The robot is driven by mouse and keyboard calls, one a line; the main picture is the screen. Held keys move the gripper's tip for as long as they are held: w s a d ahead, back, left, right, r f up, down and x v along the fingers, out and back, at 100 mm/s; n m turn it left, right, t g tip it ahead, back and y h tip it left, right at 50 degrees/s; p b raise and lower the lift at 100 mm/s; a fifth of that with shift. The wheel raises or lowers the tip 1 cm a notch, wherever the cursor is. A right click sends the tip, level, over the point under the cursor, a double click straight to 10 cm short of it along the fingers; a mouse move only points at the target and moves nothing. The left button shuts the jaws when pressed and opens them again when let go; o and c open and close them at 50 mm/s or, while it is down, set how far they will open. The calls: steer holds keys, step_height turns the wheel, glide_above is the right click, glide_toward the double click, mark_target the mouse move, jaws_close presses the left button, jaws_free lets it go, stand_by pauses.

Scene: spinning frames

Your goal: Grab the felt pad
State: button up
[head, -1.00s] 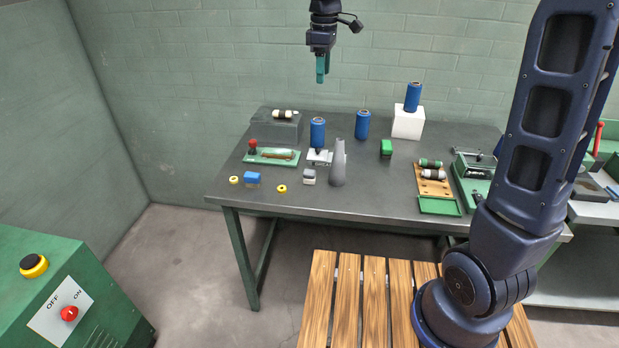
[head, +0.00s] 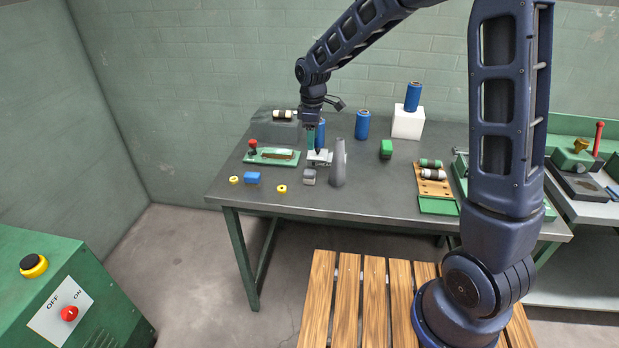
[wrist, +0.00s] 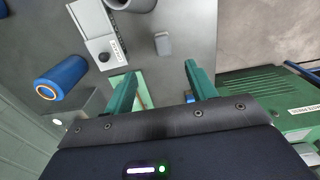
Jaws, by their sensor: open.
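No object is plainly marked as the felt pad. A small grey block with a pale lower part (head: 309,177) on the dark table may be it, but I cannot tell for sure. It seems to be the grey block (wrist: 163,44) in the wrist view, ahead of and between my fingertips. My gripper (head: 313,149) hangs pointing down over the table, by a white labelled block (head: 321,158). In the wrist view my gripper (wrist: 160,72) is open, with nothing between its green fingers.
A tall grey cone (head: 338,165) stands close to the right of the grey block. A green tray (head: 258,159) is at left, with a blue block (head: 252,178) and yellow rings (head: 281,189) in front. Blue spools (head: 362,125) stand behind. The front middle of the table (head: 370,200) is clear.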

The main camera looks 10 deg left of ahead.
mark_target(309, 171)
step_height(309, 171, down, 10)
steer(key=shift+f, duration=0.2)
steer(key=shift+s+a+f, duration=0.1)
steer(key=shift+a+f, duration=0.05)
steer(key=shift+f, duration=0.75)
steer(key=shift+s+a+f, duration=0.1)
steer(key=shift+a+f, duration=0.05)
steer(key=shift+f, duration=0.7)
steer(key=shift+a+f, duration=0.15)
steer(key=shift+f, duration=0.75)
steer(key=c, duration=1.1)
